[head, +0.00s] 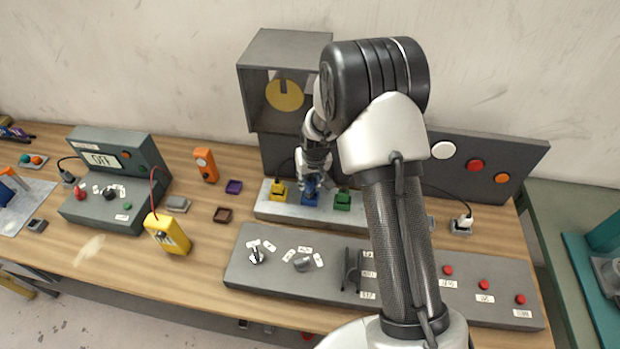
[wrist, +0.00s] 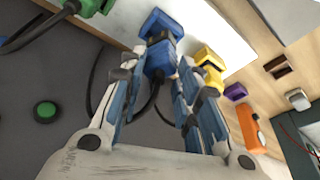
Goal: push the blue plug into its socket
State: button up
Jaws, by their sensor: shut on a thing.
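The blue plug (wrist: 158,60) is between the fingertips of my gripper (wrist: 155,72) in the wrist view, with its dark cable hanging down behind the fingers. Its front end is at the blue socket (wrist: 160,24) on the pale strip. I cannot tell how deep it sits. In the head view my gripper (head: 314,178) reaches down over the blue socket (head: 310,198), in the middle of the strip (head: 290,212). The fingers hide most of the plug there.
A yellow plug and socket (head: 278,190) stand close on the left, and a green pair (head: 342,199) close on the right. A grey panel (head: 240,270) with knobs lies in front. A dark box (head: 290,48) with a yellow disc rises behind. A yellow meter (head: 167,234) stands left.

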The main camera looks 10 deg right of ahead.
jog(key=shift+w+f, duration=0.3)
jog(key=shift+f, duration=0.1)
jog(key=shift+s, duration=0.1)
jog(key=shift+f+b, duration=0.3)
jog(key=shift+b, duration=0.05)
jog(key=o, duration=1.2)
jog(key=shift+c, duration=0.2)
